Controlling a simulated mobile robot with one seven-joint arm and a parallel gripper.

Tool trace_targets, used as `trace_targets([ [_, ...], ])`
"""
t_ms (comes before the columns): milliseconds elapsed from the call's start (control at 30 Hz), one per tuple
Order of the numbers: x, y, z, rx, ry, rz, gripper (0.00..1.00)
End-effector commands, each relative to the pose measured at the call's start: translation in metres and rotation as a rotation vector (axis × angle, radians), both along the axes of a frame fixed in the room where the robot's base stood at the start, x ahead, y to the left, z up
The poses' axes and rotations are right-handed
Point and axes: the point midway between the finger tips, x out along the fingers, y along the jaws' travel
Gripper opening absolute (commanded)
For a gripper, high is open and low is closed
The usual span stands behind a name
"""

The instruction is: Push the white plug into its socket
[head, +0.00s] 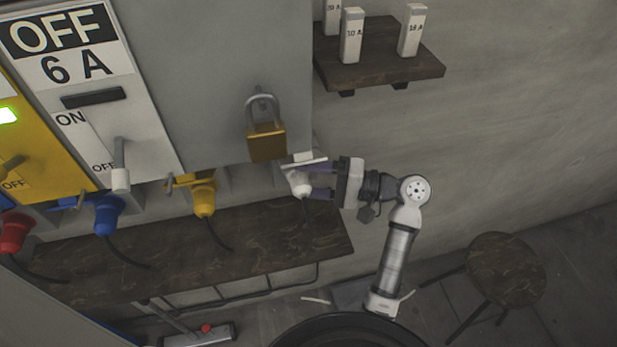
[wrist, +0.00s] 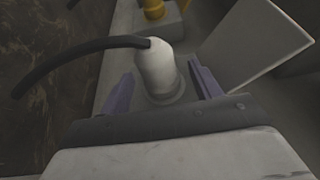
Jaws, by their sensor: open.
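The white plug (head: 299,184) is at the right end of the row of plugs, under the padlocked grey cabinet. Its black cable hangs down. My gripper (head: 320,180) is open, with its purple fingers around the plug from the right. In the wrist view the white plug (wrist: 156,68) stands between the two open fingers (wrist: 160,92), with visible gaps on both sides. The plug's front end meets a pale round collar at the socket; I cannot tell how deep it sits. A white flap (head: 304,162) is above the plug; it also shows in the wrist view (wrist: 255,45).
Yellow (head: 204,199), blue (head: 108,215) and red (head: 14,232) plugs are to the left. A brass padlock (head: 266,141) hangs just above. A dark shelf (head: 250,245) lies below. A stool (head: 506,268) stands at the right. A wall shelf (head: 425,66) holds labelled blocks.

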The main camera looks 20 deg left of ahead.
Motion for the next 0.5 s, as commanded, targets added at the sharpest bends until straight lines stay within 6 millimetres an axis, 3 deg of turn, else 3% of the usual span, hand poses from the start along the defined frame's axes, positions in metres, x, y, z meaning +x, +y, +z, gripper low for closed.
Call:
trace_targets([
  [167,0.005,-0.021,-0.002,-0.001,-0.001,-0.004,0.63],
  [500,0.021,-0.096,-0.003,-0.002,-0.002,-0.004,0.63],
])
